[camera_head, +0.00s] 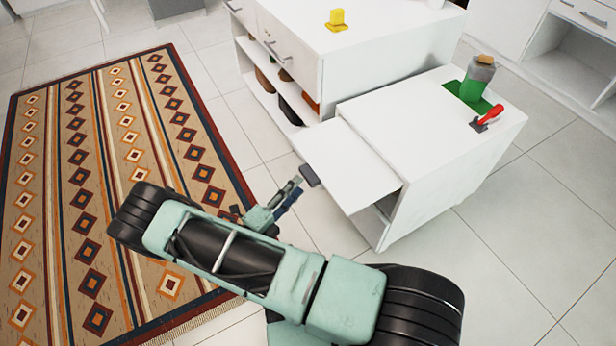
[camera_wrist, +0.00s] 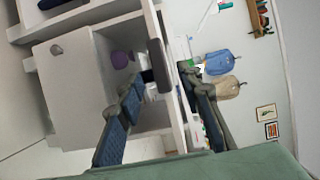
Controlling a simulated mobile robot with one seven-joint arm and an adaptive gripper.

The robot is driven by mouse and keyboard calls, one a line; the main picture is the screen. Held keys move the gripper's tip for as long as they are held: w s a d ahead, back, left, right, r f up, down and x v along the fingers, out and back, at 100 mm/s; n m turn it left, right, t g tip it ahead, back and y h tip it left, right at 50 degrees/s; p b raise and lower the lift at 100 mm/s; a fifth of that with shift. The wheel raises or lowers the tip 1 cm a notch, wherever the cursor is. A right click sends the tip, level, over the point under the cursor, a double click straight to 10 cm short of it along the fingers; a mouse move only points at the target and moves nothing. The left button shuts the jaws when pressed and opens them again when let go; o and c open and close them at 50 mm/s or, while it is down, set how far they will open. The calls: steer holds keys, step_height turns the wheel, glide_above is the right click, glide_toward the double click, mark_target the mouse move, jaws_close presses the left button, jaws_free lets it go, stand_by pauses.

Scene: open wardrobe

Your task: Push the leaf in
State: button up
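The leaf (camera_head: 345,162) is a flat white panel pulled out from the top of a low white cabinet (camera_head: 425,125). A dark handle (camera_head: 310,176) sits on its front edge. My gripper (camera_head: 289,193) is just in front of the handle, at the lower left. In the wrist view the leaf's edge (camera_wrist: 150,28) runs as a pale strip with the dark handle (camera_wrist: 158,62) on it. My gripper (camera_wrist: 160,82) is open there, one finger on each side of the handle in the picture. I cannot tell whether the fingers touch it.
A green jar (camera_head: 474,82) and a red-handled tool (camera_head: 488,117) stand on the cabinet top. A taller white unit with a yellow object (camera_head: 337,20) is behind. The wrist view shows a purple object (camera_wrist: 121,59) inside the cabinet. Tiled floor and a patterned rug (camera_head: 100,170) lie left.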

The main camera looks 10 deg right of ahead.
mark_target(305, 179)
steer(key=x, duration=0.6)
steer(key=shift+w+d+b, duration=0.15)
steer(key=shift+d+b, duration=0.05)
steer(key=shift+b, duration=0.15)
steer(key=shift+c, duration=0.2)
jaws_close()
